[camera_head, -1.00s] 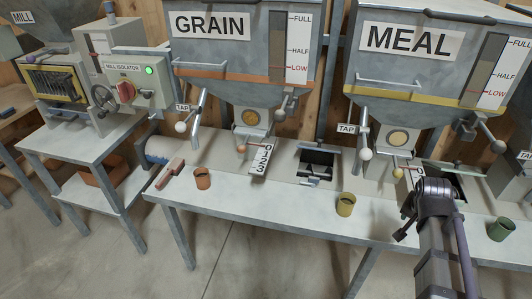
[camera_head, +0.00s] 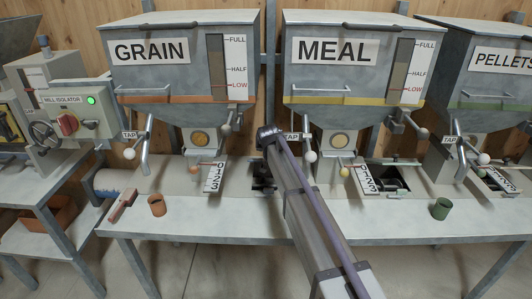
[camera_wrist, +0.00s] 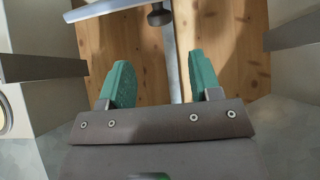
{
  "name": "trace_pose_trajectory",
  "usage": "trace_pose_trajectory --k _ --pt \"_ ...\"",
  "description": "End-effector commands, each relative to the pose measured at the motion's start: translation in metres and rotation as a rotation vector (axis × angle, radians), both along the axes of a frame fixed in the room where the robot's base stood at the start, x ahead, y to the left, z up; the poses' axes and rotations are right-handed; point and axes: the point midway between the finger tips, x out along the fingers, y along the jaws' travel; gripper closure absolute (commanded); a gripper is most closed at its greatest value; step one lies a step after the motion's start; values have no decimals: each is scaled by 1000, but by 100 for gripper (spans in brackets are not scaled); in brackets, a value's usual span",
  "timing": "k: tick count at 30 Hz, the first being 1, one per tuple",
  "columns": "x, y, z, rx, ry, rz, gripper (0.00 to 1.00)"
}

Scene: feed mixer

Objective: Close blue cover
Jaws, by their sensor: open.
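No cover that is clearly blue shows in either view. A pale blue cylinder (camera_head: 109,181) lies at the left end of the bench, and I cannot tell whether it has a cover. My gripper (camera_wrist: 160,80) is open, with two green finger pads apart and nothing between them. The wrist view faces wooden boards and a grey post. In the head view my arm rises over the bench and bends between the GRAIN and MEAL hoppers. The gripper's end there is dark and mostly hidden by the arm.
The GRAIN hopper (camera_head: 185,60) and MEAL hopper (camera_head: 350,55) stand behind the bench (camera_head: 200,222), with tap levers hanging in front. An orange cup (camera_head: 157,205) and a green cup (camera_head: 441,208) stand on the bench. An opening (camera_head: 388,180) shows right of the MEAL outlet.

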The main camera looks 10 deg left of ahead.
Motion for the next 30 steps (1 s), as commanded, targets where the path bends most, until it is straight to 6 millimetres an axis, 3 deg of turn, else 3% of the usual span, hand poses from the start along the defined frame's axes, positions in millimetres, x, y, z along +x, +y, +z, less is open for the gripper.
trace_pose_trajectory --k 1,6,12,21,30 --pt "8 1 -14 1 0 -1 42" --pt "37 4 -45 1 0 -1 42" --pt "63 7 -68 1 0 -1 42" --pt "66 6 -67 1 0 -1 43" --pt "66 6 -67 1 0 -1 72"
